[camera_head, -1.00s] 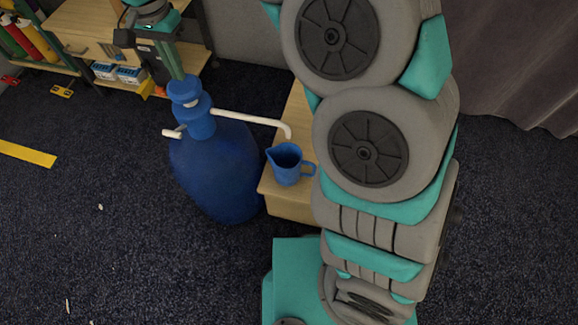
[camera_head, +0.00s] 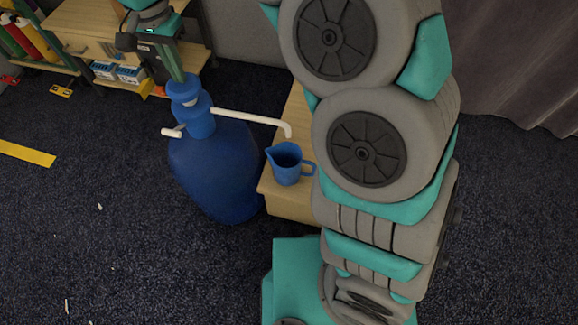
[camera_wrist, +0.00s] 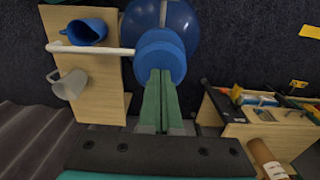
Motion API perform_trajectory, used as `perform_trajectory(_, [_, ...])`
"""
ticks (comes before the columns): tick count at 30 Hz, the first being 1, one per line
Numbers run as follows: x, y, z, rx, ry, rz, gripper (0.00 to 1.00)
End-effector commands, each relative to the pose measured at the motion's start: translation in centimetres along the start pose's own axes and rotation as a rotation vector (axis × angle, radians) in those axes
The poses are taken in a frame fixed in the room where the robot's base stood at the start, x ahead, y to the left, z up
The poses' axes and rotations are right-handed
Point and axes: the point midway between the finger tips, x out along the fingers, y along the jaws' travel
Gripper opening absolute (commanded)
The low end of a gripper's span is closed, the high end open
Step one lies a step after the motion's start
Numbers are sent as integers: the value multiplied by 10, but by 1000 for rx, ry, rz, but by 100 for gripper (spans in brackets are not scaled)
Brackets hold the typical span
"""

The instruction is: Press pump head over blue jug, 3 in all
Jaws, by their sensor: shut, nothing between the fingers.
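A large blue bottle (camera_head: 215,170) stands on the dark floor with a blue pump head (camera_head: 183,88) on top. A white spout (camera_head: 245,117) runs right from the pump, and its bent tip hangs above the open blue jug (camera_head: 287,168). The jug stands on a small wooden stand. My gripper (camera_head: 178,74) is shut and empty, its green fingers pointing down at the top of the pump head. In the wrist view the fingertips (camera_wrist: 160,74) overlap the edge of the pump head (camera_wrist: 160,54); I cannot tell whether they touch it.
The wooden stand (camera_head: 285,207) is partly hidden by my arm. A grey mug (camera_wrist: 70,84) stands on it in the wrist view, near the blue jug. A wooden shelf unit (camera_head: 90,40) with boxes stands at the back left. The floor left of the bottle is mostly clear.

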Motion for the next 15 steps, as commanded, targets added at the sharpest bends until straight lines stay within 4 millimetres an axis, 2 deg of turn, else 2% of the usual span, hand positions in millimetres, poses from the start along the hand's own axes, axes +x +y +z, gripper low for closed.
perform_trajectory(15, [17,0,0,1,-1,-1,0])
